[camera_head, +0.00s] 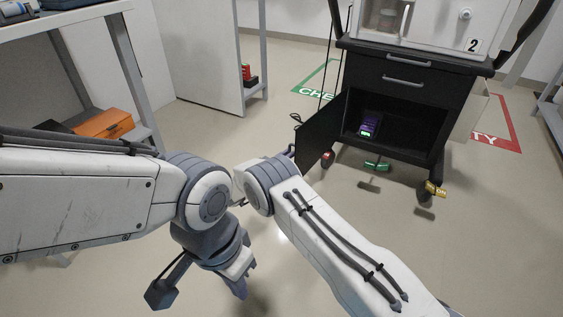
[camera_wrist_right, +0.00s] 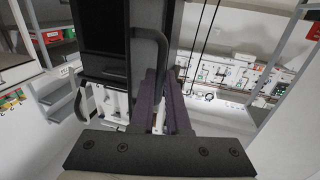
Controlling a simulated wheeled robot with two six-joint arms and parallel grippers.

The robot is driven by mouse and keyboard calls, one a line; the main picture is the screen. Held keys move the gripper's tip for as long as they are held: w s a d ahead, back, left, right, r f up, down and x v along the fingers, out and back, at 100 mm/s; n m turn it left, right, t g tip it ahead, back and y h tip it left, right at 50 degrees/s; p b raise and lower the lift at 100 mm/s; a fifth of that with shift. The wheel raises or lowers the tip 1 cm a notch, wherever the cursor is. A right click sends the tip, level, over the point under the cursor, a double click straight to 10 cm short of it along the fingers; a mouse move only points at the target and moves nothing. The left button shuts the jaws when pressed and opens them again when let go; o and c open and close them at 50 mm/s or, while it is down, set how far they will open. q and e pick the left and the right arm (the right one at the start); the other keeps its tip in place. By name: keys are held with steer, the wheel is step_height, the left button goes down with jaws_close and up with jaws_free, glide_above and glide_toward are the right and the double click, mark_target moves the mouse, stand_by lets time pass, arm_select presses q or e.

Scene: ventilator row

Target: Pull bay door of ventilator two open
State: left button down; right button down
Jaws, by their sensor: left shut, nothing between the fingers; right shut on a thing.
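The ventilator two cart (camera_head: 408,75) stands at upper right, with a white unit marked 2 on top. Its black bay door (camera_head: 320,130) is swung out on the left side of the bay, and the bay interior (camera_head: 408,130) is exposed. In the right wrist view, my right gripper (camera_wrist_right: 164,78) is shut on the dark door handle (camera_wrist_right: 150,36). In the head view that gripper is mostly hidden behind my own arm, beside the door's edge. My left gripper (camera_head: 242,286) points down over bare floor, shut and empty.
A dark device with a lit green part (camera_head: 369,124) stands in the bay. A drawer handle (camera_head: 402,83) is above it. The cart's casters bear coloured tags, one yellow (camera_head: 435,188). A shelf with an orange box (camera_head: 103,124) is at left.

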steer(key=shift+w+d+r, duration=0.1)
steer(key=shift+d, duration=0.05)
steer(key=c, duration=0.9)
jaws_free()
steer(key=shift+a, duration=0.2)
steer(key=p+v, duration=0.4)
steer(key=v, duration=0.6)
steer(key=shift+a+p, duration=0.1)
steer(key=shift+p, duration=0.25)
